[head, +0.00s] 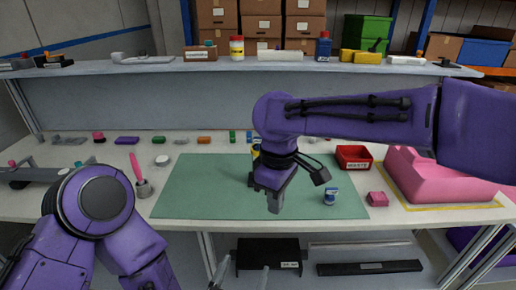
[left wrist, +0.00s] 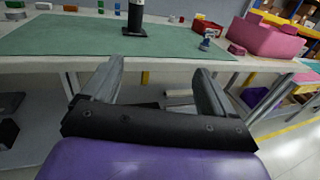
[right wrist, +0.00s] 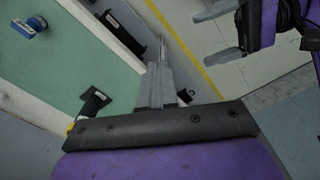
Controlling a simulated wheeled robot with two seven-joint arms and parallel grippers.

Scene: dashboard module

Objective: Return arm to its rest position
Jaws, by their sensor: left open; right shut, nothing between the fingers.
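My right arm reaches in from the right in the head view, and my right gripper (head: 275,207) points down over the front part of the green mat (head: 200,185). Its fingers are together with nothing between them, as the right wrist view (right wrist: 160,62) shows. My left gripper (head: 241,277) is low, in front of the table and below its front edge. Its fingers are spread and empty in the left wrist view (left wrist: 155,88). A dark upright object (left wrist: 135,20) stands on the mat, mostly hidden behind my right gripper in the head view.
A red bin (head: 354,158) and large pink form (head: 435,175) lie beyond. A shelf (head: 200,67) spans the back. The mat's left half is clear.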

